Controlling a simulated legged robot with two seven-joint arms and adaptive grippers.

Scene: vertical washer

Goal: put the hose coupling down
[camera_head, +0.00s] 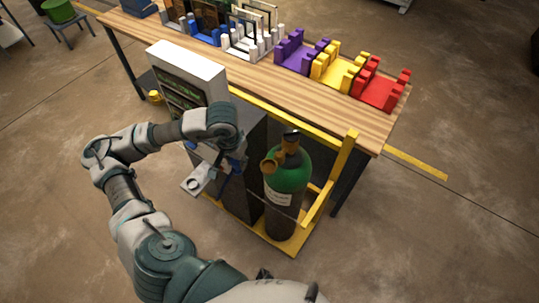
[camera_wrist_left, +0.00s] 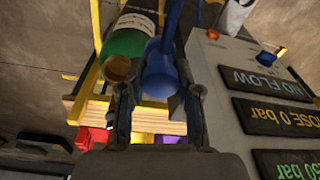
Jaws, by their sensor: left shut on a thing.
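The blue hose coupling (camera_wrist_left: 160,78) shows in the left wrist view between the fingers of my left gripper (camera_wrist_left: 158,98), which is shut on it. In the head view my left gripper (camera_head: 234,160) is beside the front of the grey-white display unit, left of the green gas cylinder (camera_head: 287,182). A bit of blue shows at the gripper there, but my wrist and hand hide most of the coupling. A light grey bracket with a round hole (camera_head: 197,182) sticks out below and left of the gripper. My right gripper is not in view.
The display unit (camera_head: 188,68) stands close to my left forearm; its screens (camera_wrist_left: 264,83) read "NO FLOW" and "HOSE 0 bar". The cylinder stands on a yellow-framed cart (camera_head: 313,205). Behind is a wooden table (camera_head: 225,62) with purple, yellow and red racks (camera_head: 380,92). Floor at right is clear.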

